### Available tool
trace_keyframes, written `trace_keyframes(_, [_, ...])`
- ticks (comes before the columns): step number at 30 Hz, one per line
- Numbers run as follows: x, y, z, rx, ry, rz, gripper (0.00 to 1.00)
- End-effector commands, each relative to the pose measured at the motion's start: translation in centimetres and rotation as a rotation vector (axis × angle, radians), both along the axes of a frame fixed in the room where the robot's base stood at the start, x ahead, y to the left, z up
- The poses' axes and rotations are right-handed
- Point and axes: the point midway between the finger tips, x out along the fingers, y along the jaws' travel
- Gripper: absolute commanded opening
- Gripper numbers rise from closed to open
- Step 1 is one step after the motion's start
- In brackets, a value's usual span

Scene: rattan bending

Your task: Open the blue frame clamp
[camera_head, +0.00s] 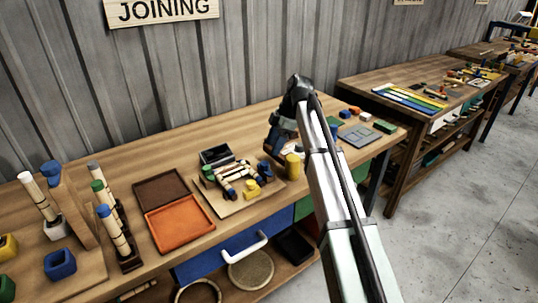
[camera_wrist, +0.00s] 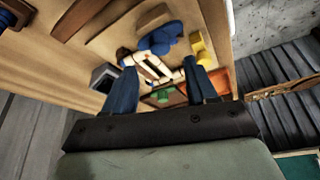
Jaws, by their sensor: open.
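The blue frame clamp (camera_wrist: 160,40) is a rounded blue piece on the wooden jig board, just beyond my fingertips in the wrist view. It also shows small in the head view (camera_head: 265,169), partly crowded by its neighbours. A pale rattan frame (camera_wrist: 150,66) with dark joints lies between the clamp and my gripper. A yellow clamp (camera_wrist: 200,48) is to its right and a green clamp (camera_wrist: 164,97) is nearer my palm. My gripper (camera_wrist: 163,70) is open, its two blue fingers apart with nothing held. In the head view my gripper (camera_head: 274,150) hangs over the bench, right of the board.
A yellow cylinder (camera_head: 292,166) stands close beside my gripper. A dark box (camera_head: 215,155) is behind the board, and an orange tray (camera_head: 182,221) is to its left. Upright rattan posts (camera_head: 116,230) stand further left.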

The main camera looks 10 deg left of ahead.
Motion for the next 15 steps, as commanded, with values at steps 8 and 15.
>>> trace_keyframes(8, [0.8,-1.6,4.3,0.000,-0.001,0.000,0.57])
trace_keyframes(15, [1.0,-2.2,5.8,0.000,0.000,0.000,0.57])
